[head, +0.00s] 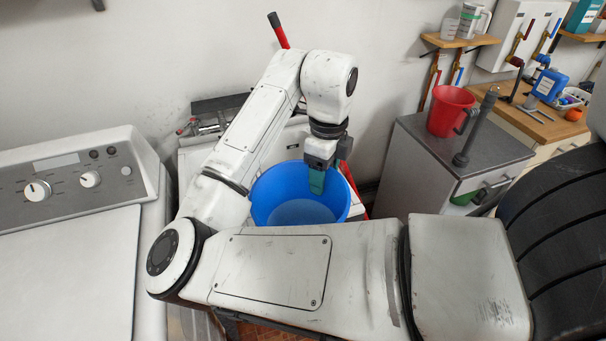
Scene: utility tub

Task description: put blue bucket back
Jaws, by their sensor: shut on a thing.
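The blue bucket (268,192) is in the middle of the head view, upright with its open top facing up. Its inside looks empty, with a paler bottom. My gripper (317,180) points down at the bucket's far right rim and is shut on it, with a green finger showing on the inner side. The other finger is hidden. My arm covers the near side and lower part of the bucket, so I cannot tell whether it rests on anything. The white utility tub (190,160) is behind and around the bucket, partly hidden by my arm.
A white washing machine (70,250) stands at the left. A red-handled tool (278,30) leans at the back wall. Shelves and a wooden counter (550,125) are farther right.

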